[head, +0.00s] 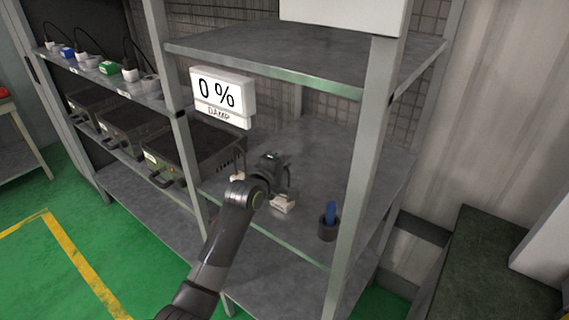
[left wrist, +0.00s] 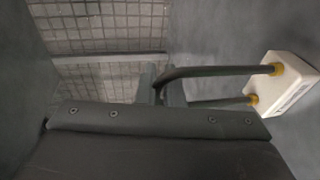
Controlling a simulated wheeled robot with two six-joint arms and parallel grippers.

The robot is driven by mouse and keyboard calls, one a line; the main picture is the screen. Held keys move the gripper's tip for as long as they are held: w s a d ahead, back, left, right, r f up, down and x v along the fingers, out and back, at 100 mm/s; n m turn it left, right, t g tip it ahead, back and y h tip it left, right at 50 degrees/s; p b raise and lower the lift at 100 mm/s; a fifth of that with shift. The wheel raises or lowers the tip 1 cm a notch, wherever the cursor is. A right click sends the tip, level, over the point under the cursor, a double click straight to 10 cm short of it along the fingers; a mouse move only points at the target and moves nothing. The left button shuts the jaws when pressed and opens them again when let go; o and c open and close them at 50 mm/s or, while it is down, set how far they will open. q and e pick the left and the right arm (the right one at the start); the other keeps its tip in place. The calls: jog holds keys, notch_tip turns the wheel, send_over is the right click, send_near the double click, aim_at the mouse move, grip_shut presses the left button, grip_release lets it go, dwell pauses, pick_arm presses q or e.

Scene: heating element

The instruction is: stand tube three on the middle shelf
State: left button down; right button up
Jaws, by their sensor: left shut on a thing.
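Tube three appears to be the heating element with a white block base (head: 283,204) and a dark bent tube. In the left wrist view its white block (left wrist: 287,82) is at the right, with two dark rods (left wrist: 215,71) joined to it by yellow collars. My left gripper (head: 275,167) is shut on the dark tube, over the middle shelf (head: 307,165). The white block is close to the shelf surface; I cannot tell whether it touches. Part of the tube is hidden by my gripper. My right gripper is not in view.
A sign reading "0 %" (head: 222,95) hangs above the middle shelf. A dark cup (head: 328,231) holding a blue object (head: 331,211) stands near the right front post (head: 362,150). A dark box with a handle (head: 180,150) sits left. Shelf room is free behind my gripper.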

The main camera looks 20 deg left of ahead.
pick_arm(q)
jog(key=c, duration=1.6)
grip_release()
jog(key=shift+f, duration=0.1)
jog(key=shift+o, duration=0.2)
jog(key=b+v, duration=0.1)
jog(key=v, duration=1.1)
